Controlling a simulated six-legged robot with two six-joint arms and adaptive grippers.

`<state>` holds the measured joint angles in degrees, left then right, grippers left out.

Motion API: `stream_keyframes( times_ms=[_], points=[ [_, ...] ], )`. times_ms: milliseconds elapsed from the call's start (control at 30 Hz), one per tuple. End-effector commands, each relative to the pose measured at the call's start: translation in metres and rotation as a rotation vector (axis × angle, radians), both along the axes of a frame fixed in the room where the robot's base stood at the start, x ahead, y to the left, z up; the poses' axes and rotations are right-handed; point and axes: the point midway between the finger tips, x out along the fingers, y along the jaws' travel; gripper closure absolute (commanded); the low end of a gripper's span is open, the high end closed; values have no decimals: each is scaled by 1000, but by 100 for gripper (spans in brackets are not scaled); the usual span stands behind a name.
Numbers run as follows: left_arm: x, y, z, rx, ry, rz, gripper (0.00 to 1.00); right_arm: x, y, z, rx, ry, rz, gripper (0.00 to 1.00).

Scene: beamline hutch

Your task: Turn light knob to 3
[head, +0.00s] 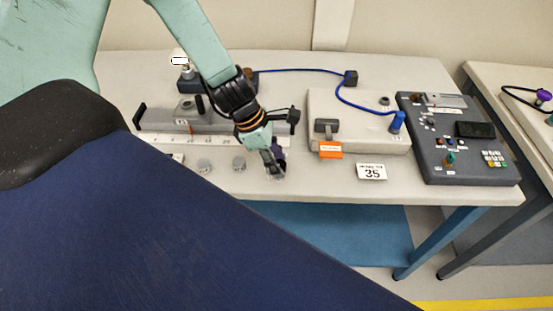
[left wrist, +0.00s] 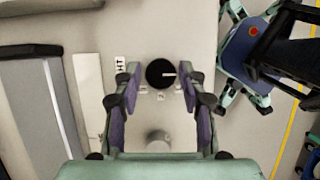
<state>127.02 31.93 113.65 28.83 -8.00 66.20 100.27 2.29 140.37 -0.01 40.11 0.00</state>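The knob (left wrist: 158,75) shows in the left wrist view as a black disc with a white pointer line aimed to the right. Small labels sit around its lower side, too small to read. My left gripper (left wrist: 157,88) is open, with one purple-padded finger on each side of the knob and a visible gap on both sides. In the head view my left gripper (head: 274,165) points down at the table's front part and hides most of the knob. My right gripper is in neither view.
Behind is a long grey rail unit (head: 205,120). To the right are a pale box (head: 365,128) with a blue cable, a "35" card (head: 371,172) and a dark control panel (head: 455,172).

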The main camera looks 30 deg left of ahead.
Motion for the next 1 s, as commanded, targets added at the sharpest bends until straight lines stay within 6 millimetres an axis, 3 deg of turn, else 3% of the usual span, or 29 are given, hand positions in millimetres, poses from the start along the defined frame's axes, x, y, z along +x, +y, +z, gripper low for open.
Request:
stream_keyframes(
  times_ms=[433, 767, 1000],
  points=[
    [0, 0, 0, -1, 1, 1, 100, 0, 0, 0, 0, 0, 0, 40],
    [0, 0, 0, 0, 2, -46, 100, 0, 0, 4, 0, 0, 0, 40],
    [0, 1, 1, 1, 3, -201, 100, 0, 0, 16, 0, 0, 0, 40]
  ],
)
